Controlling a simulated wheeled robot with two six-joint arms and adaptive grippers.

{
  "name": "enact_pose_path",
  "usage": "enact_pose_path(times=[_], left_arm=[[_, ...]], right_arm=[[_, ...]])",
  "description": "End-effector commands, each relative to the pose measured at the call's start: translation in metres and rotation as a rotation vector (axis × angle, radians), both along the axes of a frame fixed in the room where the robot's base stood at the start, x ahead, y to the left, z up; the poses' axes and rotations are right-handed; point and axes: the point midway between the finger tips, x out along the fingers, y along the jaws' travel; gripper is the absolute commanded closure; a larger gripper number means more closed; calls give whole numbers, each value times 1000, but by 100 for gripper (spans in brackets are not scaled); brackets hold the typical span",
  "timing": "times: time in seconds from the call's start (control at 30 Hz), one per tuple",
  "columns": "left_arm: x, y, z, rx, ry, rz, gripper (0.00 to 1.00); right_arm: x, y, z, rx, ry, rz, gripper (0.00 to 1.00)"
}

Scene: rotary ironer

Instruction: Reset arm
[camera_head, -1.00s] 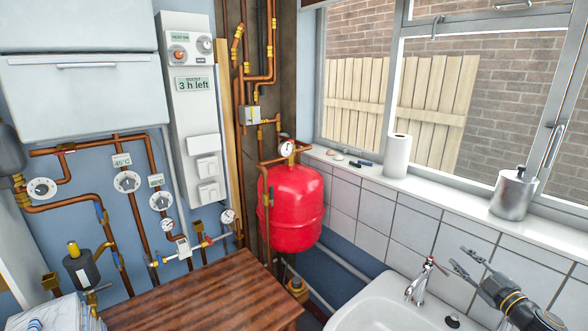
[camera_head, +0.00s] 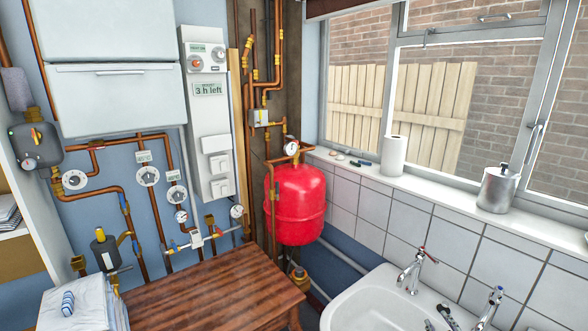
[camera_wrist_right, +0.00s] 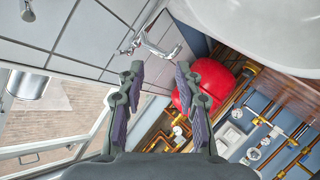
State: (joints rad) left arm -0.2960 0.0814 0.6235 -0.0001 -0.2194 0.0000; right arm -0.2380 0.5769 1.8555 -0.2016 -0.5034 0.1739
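My right gripper (camera_head: 439,318) shows only as dark fingertips at the bottom edge of the head view, over the white sink (camera_head: 350,318). In the right wrist view the same gripper (camera_wrist_right: 159,68) is open, with its two fingers well apart and nothing between them. Beyond the fingers, the wrist view shows a chrome tap (camera_wrist_right: 155,38) and the red tank (camera_wrist_right: 212,78); neither is held. My left gripper is not in view.
Two taps stand at the sink, one (camera_head: 416,268) to the left. The windowsill holds a paper roll (camera_head: 393,155) and a metal canister (camera_head: 497,190). A wooden top (camera_head: 210,290), folded cloth (camera_head: 75,305), copper pipes and a control panel (camera_head: 208,120) are left.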

Motion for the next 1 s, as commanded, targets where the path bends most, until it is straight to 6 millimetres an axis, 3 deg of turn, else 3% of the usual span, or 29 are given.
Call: enact_pose_path(times=[0.1,0.23,0.43,0.7,0.73,1.0], left_arm=[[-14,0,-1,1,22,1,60],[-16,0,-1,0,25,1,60],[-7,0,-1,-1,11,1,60],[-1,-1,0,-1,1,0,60],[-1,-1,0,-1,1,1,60],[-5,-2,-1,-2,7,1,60]], right_arm=[[-49,39,-29,118,168,-98,65],[-103,72,-47,218,349,-175,65],[-169,109,-54,323,563,-236,65],[-242,147,-45,431,791,-268,65],[-249,150,-44,440,814,-271,65],[-232,139,-129,432,838,-288,65]])
